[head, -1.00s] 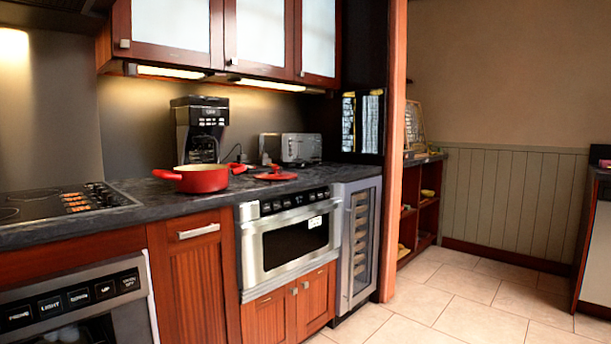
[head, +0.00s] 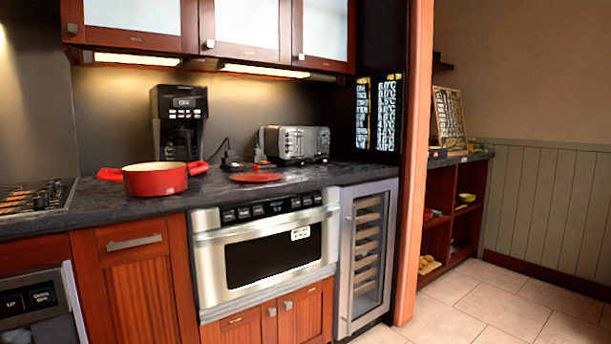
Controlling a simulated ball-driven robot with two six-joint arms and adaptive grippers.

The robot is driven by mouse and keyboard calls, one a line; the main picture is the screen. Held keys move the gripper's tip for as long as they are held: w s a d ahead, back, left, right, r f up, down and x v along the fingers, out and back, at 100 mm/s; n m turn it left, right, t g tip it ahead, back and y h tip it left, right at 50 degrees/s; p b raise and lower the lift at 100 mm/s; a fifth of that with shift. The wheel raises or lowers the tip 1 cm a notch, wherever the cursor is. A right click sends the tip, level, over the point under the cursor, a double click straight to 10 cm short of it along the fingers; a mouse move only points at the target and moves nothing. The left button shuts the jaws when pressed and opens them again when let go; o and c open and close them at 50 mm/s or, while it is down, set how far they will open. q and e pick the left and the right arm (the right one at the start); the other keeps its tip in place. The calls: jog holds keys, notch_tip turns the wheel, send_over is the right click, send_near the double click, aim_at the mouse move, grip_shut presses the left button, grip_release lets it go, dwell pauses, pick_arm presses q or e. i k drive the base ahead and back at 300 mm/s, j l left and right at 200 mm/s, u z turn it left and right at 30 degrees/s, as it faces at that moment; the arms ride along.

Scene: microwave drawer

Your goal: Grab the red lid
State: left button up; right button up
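The red lid (head: 256,177) lies flat on the dark countertop, to the right of the red pot and in front of the toaster. Its knob seems to stand up at its middle, though it is small and hard to make out. The red pot (head: 155,180) stands upright on the counter with its two handles out to the sides and its cream inside showing. Neither of my grippers is in the head view.
The dark countertop (head: 90,212) runs along the wall, with a coffee maker (head: 180,122) and a silver toaster (head: 294,144) behind. A microwave drawer (head: 268,252) sits below the lid, shut. A wine cooler (head: 366,258) stands to its right. Tiled floor (head: 480,305) is open at right.

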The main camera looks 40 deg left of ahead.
aim_at(256, 176)
jog(key=i+u, duration=0.25)
jog(key=i, duration=0.2)
jog(key=i+l+u, duration=0.2)
jog(key=i, duration=0.2)
jog(key=i+j+u, duration=0.1)
jog(key=u, duration=0.3)
jog(key=i+u, duration=0.55)
jog(key=u, duration=0.25)
jog(key=i+l+u, duration=0.1)
jog(key=u, duration=0.3)
jog(key=i, duration=0.1)
